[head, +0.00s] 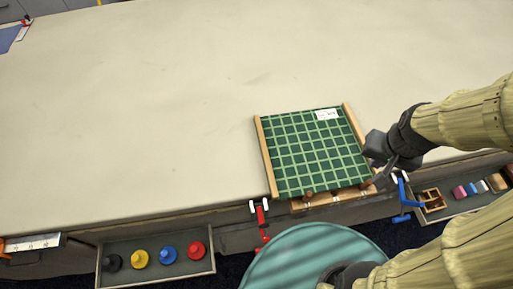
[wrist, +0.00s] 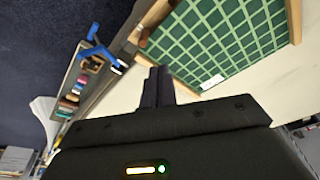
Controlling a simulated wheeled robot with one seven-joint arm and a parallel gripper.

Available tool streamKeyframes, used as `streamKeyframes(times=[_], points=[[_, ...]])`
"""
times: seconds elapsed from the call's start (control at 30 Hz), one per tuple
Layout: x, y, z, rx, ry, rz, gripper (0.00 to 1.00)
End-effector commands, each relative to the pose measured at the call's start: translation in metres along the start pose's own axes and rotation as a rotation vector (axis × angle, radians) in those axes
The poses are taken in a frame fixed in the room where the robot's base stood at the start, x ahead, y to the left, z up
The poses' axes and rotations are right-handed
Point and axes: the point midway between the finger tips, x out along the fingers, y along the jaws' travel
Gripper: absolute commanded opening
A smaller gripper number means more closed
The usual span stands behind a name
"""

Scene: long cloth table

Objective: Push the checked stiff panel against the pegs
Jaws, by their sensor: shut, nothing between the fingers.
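The green checked panel (head: 312,150) lies flat between two wooden side rails, the left rail (head: 265,155) and the right rail (head: 355,125). A white label (head: 327,114) marks its far right corner. Small wooden pegs (head: 309,195) stand along the near edge; the panel's near edge is close to them, but I cannot tell whether they touch. My gripper (wrist: 158,75) is shut and empty. In the head view it is just outside the right rail, near its near end. The panel also shows in the wrist view (wrist: 220,35), beyond the fingertips.
A red clamp (head: 262,215) and a blue clamp (head: 402,197) sit at the table's front edge. Below are a tray (head: 155,283) of coloured knobs and a tray (head: 440,213) of small blocks. A teal round seat (head: 310,262) stands in front. The cloth table (head: 130,110) is clear leftward.

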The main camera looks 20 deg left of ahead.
Motion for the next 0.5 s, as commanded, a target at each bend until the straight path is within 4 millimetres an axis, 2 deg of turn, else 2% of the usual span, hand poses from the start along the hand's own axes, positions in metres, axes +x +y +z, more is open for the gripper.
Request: streamKeyframes(times=[0.17, 0.33, 0.5], points=[[0.008, -0.040, -0.019, 0.137, -0.035, -0.019, 0.00], [0.018, -0.097, -0.035, 0.336, -0.086, -0.023, 0.00], [0.029, -0.161, -0.038, 0.540, -0.134, -0.004, 0.00]])
